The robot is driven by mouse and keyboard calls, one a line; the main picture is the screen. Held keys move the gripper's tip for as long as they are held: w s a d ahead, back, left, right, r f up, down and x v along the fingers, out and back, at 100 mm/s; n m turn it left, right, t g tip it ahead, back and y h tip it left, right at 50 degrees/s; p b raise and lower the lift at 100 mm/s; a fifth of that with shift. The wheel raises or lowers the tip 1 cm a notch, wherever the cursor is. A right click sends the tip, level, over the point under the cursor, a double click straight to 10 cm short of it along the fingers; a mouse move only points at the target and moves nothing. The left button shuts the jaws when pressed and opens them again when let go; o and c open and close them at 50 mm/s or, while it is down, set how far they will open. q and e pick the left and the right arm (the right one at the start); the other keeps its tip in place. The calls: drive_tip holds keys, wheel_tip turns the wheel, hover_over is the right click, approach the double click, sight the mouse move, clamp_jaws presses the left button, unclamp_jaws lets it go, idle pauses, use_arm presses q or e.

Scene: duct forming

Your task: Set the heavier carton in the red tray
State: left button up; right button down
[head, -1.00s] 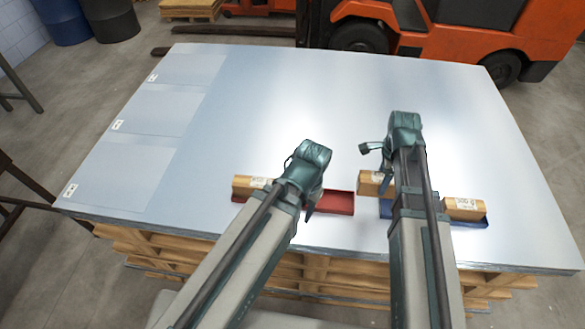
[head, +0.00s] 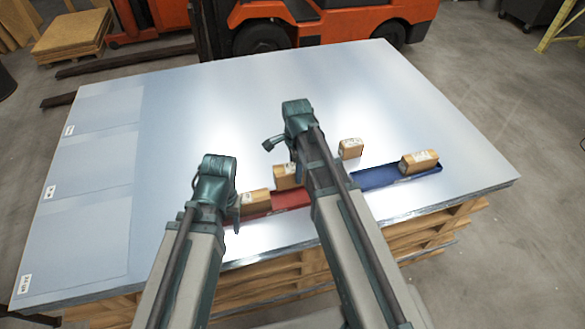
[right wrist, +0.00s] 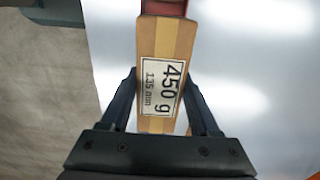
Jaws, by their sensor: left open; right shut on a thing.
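My right gripper (head: 285,160) is shut on a brown carton (head: 288,176), over the back side of the red tray (head: 292,196). In the right wrist view this carton (right wrist: 167,45) has a label reading 450 g and 135 mm, and part of the red tray (right wrist: 165,6) shows beyond it. Whether the carton touches the tray, I cannot tell. A second carton (head: 255,202) sits at the red tray's left end. My left gripper (head: 215,208) is open just left of that carton. A third carton (head: 350,148) stands on the metal sheet behind the blue tray.
The blue tray (head: 375,178) has another carton (head: 419,162) at its right end. Labels in the head view are too small to read. The metal sheets (head: 230,95) are clear behind the arms. An orange forklift (head: 330,25) stands beyond the stack.

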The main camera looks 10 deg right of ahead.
use_arm(q)
drive_tip(key=shift+f, duration=0.15)
use_arm(e)
drive_tip(key=shift+f, duration=0.15)
use_arm(q)
wheel_tip(320, 180, down, 9)
drive_tip(key=b, duration=0.9)
drive_tip(key=shift+f+b, duration=0.2)
drive_tip(key=shift+b, duration=0.1)
use_arm(e)
wheel_tip(320, 180, down, 9)
drive_tip(key=shift+f, duration=0.2)
drive_tip(key=shift+c, duration=0.2)
unclamp_jaws()
use_arm(q)
drive_tip(key=shift+r, duration=0.15)
use_arm(e)
drive_tip(key=shift+r, duration=0.1)
wheel_tip(320, 180, up, 14)
drive_tip(key=p, duration=1.4)
use_arm(q)
wheel_tip(320, 180, up, 14)
drive_tip(key=shift+f, duration=0.2)
